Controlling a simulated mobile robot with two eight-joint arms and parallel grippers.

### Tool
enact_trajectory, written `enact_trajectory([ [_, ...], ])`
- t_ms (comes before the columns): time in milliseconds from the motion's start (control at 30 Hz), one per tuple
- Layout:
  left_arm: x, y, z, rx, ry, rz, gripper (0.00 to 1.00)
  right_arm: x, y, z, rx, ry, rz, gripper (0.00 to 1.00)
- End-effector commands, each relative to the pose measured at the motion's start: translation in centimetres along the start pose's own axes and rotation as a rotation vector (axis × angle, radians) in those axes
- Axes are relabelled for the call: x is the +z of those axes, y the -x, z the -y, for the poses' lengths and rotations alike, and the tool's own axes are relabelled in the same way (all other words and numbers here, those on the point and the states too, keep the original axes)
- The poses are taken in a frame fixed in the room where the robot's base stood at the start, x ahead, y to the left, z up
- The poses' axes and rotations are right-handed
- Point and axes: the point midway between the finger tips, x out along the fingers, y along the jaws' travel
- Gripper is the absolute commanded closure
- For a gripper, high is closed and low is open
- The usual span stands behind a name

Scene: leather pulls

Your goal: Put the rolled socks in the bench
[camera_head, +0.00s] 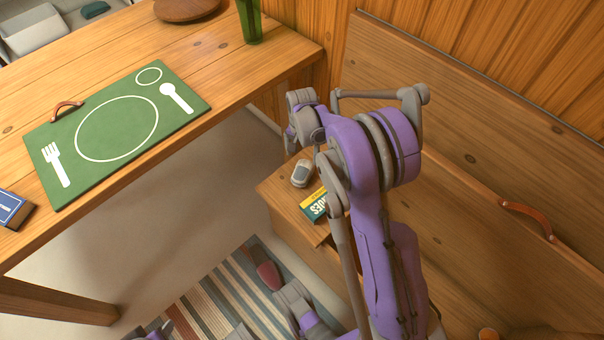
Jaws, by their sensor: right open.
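A small grey rounded bundle (302,173), which looks like the rolled socks, lies on a low wooden surface beside a yellow and green box. The wooden bench (470,205) fills the right side, with a tan leather pull (528,217) on it. Whether the bench is open is unclear, as my right arm hides part of it. My right gripper (299,124) is open, with its small grey parts above and near the grey bundle. I see nothing held in it. My left gripper is not clearly visible.
A wooden table (110,70) at upper left carries a green board (58,118), a blue book (12,209), a green glass (249,20) and a round wooden board (186,7). A yellow and green box (315,204) sits beside the bundle. A striped rug (215,298) lies below.

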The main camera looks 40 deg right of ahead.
Motion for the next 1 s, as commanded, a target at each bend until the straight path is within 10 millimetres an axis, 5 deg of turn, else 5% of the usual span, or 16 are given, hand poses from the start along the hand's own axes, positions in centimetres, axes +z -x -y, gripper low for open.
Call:
enact_trajectory([
  [633,0.8,-3.1,0.0,0.0,0.0,0.01,0.5,1.1,-9.0,-0.5,-0.001,0.004,-0.001,0.0],
  [1000,0.9,-3.2,0.0,0.0,0.0,0.01,0.5,1.1,-9.9,-0.5,-0.001,0.004,-0.001,0.0],
])
